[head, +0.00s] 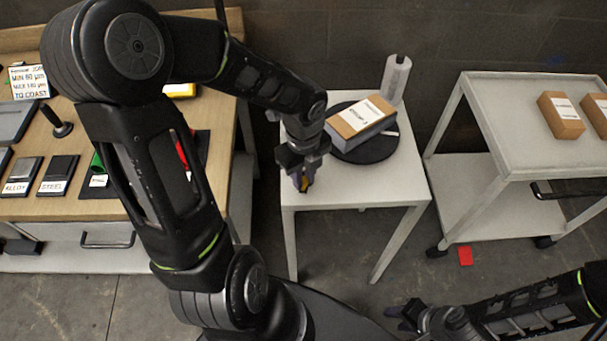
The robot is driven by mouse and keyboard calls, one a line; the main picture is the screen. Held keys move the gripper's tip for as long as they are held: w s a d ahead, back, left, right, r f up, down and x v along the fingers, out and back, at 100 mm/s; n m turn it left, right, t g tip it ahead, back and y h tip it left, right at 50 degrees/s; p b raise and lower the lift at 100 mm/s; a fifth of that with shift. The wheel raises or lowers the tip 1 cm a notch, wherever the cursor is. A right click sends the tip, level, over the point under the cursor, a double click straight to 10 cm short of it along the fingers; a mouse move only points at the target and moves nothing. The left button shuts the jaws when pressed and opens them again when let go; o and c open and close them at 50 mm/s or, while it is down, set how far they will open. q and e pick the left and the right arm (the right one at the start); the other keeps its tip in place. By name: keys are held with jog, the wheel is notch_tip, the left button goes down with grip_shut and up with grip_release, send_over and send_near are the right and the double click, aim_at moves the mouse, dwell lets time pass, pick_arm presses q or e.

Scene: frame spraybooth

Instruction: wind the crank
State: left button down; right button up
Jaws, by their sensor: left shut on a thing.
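A dark round turntable (378,150) lies on a small white table. A brown and grey box (360,122) with a white label rests on it. My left gripper (303,184) points down at the table's front left, beside the turntable. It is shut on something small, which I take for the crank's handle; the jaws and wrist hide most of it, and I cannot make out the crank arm. My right gripper (398,316) is low at the bottom, away from the table, and its jaw opening is unclear.
The small white table (395,188) also bears a pale upright cylinder (396,78) at the back. A wooden bench (225,120) with labelled plates stands left. A white trolley (520,160) with cartons (562,115) stands right. A red piece (465,256) lies on the floor.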

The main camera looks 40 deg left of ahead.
pick_arm(q)
jog(key=shift+w+d+n, duration=0.1)
jog(key=shift+n, duration=0.3)
